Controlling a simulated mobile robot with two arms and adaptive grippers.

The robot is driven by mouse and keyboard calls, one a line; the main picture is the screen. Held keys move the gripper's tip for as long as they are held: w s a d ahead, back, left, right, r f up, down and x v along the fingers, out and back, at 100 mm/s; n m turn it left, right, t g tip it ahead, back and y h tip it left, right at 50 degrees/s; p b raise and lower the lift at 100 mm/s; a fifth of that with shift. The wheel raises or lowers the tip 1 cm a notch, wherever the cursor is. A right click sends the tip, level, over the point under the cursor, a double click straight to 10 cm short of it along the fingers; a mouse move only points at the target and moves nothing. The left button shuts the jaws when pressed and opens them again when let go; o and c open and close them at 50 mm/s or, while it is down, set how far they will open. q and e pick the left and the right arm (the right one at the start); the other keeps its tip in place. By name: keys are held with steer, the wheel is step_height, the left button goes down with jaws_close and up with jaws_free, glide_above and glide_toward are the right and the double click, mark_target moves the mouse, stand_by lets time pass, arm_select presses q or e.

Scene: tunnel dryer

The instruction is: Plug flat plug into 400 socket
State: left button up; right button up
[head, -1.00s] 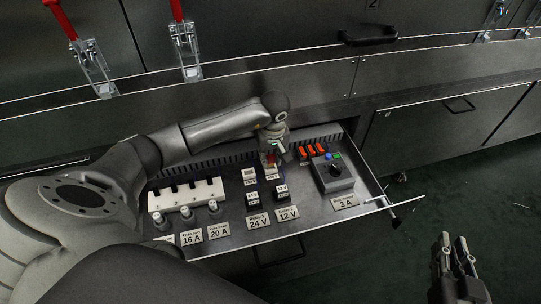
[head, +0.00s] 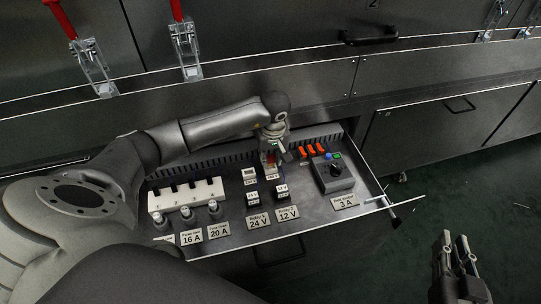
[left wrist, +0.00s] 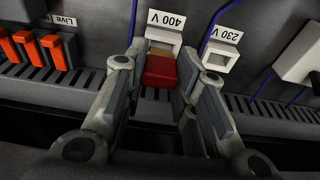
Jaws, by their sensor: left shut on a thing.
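My left gripper (head: 270,163) reaches down into the drawer. In the left wrist view it (left wrist: 154,78) is shut on a red plug (left wrist: 160,73) with a yellowish front end. The plug is lined up with the white 400 socket (left wrist: 163,37), under the "400 V" label (left wrist: 167,20). Its front is at the socket's opening; I cannot tell how far in it sits. The 230 V socket (left wrist: 219,57) is just to the right. My right gripper (head: 457,248) is open and empty, away from the drawer at the lower right.
The open drawer (head: 225,240) holds a white fuse block (head: 187,196), relays (head: 253,197), a grey box with a black knob (head: 334,173) and orange switches (head: 312,151). The orange switches (left wrist: 37,48) stand left in the wrist view.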

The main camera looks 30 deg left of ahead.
arm_select(q)
steer(key=shift+f, duration=0.1)
arm_select(e)
steer(key=shift+w+a+r+t+y, duration=0.15)
steer(key=shift+w+r+t+y, duration=0.2)
steer(key=shift+r, duration=0.2)
stand_by(0.7)
arm_select(q)
steer(key=shift+f+b, duration=0.45)
arm_select(e)
steer(key=r, duration=0.1)
steer(key=r+t, duration=0.2)
steer(key=shift+w+a+r, duration=0.3)
steer(key=shift+a+r, duration=0.05)
stand_by(0.3)
arm_select(q)
steer(key=shift+f+b, duration=0.3)
steer(key=shift+f, duration=0.05)
arm_select(e)
steer(key=shift+a+r+t+y, duration=0.15)
steer(key=shift+r+t+y, duration=0.35)
steer(key=shift+r, duration=0.3)
arm_select(q)
steer(key=shift+f, duration=0.2)
arm_select(e)
steer(key=shift+r+t, duration=0.45)
steer(key=shift+r, duration=0.2)
